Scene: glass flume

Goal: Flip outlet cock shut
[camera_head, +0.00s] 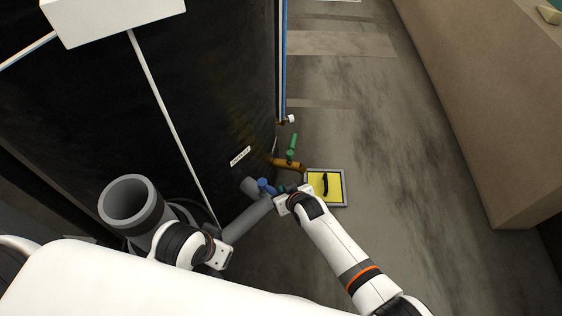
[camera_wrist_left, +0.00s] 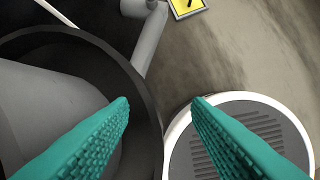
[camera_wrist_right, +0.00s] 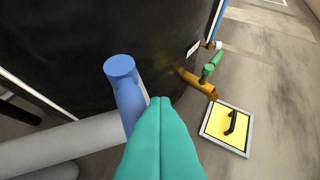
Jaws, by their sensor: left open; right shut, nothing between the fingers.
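A brass cock (camera_head: 288,164) with a green lever (camera_head: 293,143) sticks out low from the dark tank; in the right wrist view the brass body (camera_wrist_right: 200,84) and green lever (camera_wrist_right: 212,66) are right of my fingers, apart from them. A blue handle (camera_head: 264,186) sits on a grey pipe beside it. Which is the outlet cock, I cannot tell. My right gripper (camera_wrist_right: 160,100) is shut and empty, its teal tips right beside the blue handle (camera_wrist_right: 125,90); contact is unclear. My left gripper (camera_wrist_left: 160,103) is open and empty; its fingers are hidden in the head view.
A framed yellow panel (camera_head: 336,191) with a black handle lies on the floor right of the brass cock. A grey pipe (camera_head: 246,219) runs along the tank's base to an open round pipe end (camera_head: 130,200). Floor on the right is clear up to a beige block (camera_head: 480,100).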

